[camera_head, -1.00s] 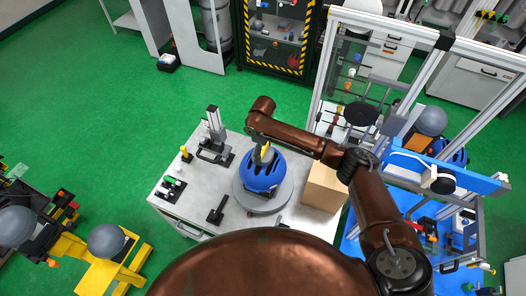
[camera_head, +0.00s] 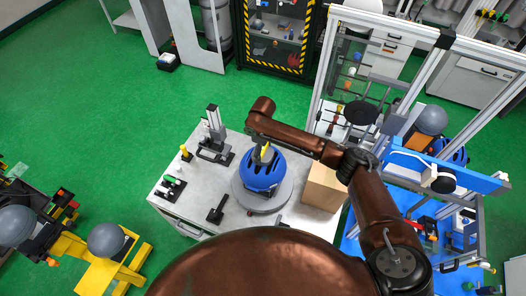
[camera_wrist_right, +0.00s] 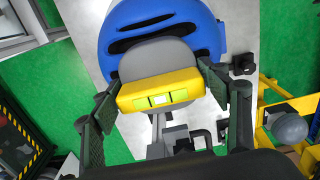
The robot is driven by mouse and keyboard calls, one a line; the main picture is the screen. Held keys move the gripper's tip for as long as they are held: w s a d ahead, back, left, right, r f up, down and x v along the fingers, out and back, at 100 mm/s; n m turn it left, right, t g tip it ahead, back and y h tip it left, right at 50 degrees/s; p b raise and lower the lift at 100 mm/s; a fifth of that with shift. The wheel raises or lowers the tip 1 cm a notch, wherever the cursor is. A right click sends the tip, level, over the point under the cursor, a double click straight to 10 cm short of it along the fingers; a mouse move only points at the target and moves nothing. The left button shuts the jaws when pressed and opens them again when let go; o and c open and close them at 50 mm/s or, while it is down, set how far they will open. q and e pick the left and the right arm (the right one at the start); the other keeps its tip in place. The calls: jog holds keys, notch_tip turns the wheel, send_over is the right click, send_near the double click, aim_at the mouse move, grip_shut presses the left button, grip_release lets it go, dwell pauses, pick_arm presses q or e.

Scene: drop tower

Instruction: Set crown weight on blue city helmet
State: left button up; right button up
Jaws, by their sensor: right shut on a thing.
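The blue city helmet (camera_head: 262,174) sits on a round grey stand on the bench; its vented blue shell also fills the top of the right wrist view (camera_wrist_right: 205,40). The crown weight, a yellow block with a grey rounded pad (camera_wrist_right: 150,97), is between the fingers of my right gripper (camera_wrist_right: 160,88), which is shut on it. In the head view the right gripper (camera_head: 261,155) is at the helmet's top, mostly hidden under my arm. The pad overlaps the shell in the wrist view; I cannot tell whether they touch. My left gripper is out of view.
The round grey stand (camera_head: 263,205) is on the light bench (camera_head: 190,212). A tan box (camera_head: 322,188) stands close right of it. A small upright device (camera_head: 214,135) and small tools are at left. The drop tower frame (camera_head: 325,75) rises at right.

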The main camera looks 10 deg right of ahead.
jog(key=shift+f, duration=0.1)
dwell(0.3)
jog(key=o, duration=2.2)
jog(key=shift+c, duration=0.2)
jog(key=shift+s+f, duration=0.1)
jog(key=shift+f, duration=0.1)
notch_tip(320, 180, up, 12)
jog(key=shift+r, duration=0.15)
